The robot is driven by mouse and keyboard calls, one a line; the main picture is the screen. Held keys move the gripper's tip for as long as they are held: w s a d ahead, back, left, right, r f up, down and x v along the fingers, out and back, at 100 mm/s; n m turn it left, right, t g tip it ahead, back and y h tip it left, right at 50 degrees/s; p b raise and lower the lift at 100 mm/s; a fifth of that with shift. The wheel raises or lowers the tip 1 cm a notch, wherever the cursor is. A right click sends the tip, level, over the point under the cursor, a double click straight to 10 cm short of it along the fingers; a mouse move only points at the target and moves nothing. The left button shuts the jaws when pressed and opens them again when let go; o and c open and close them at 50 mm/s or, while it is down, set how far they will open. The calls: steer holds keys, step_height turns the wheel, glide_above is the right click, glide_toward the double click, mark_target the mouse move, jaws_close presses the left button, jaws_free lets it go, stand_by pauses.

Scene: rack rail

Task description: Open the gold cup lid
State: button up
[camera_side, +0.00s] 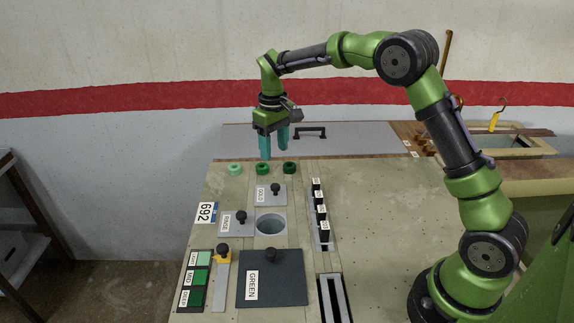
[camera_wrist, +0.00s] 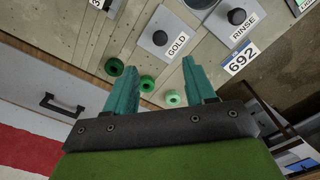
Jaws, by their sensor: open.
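The gold cup lid (camera_side: 270,195) is a grey square plate with a black knob and a "GOLD" label, lying flat on the bench behind the round open hole. It also shows in the wrist view (camera_wrist: 158,30), top centre. My gripper (camera_side: 273,153) hangs above the far edge of the bench, behind the lid and apart from it. Its two teal fingers are spread with nothing between them, as the wrist view (camera_wrist: 160,80) also shows. What lies under the lid is hidden.
Three green rings (camera_side: 262,168) lie between my gripper and the lid. A "RINSE" lid (camera_side: 236,223), an open round well (camera_side: 270,224), a large "GREEN" lid (camera_side: 271,279) and a row of black labelled pieces (camera_side: 321,215) stand nearby. A handled grey panel (camera_side: 350,140) lies behind.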

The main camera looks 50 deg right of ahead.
mark_target(275, 185)
step_height(275, 185, down, 12)
steer(key=shift+r, duration=0.15)
steer(key=shift+c, duration=0.3)
jaws_close()
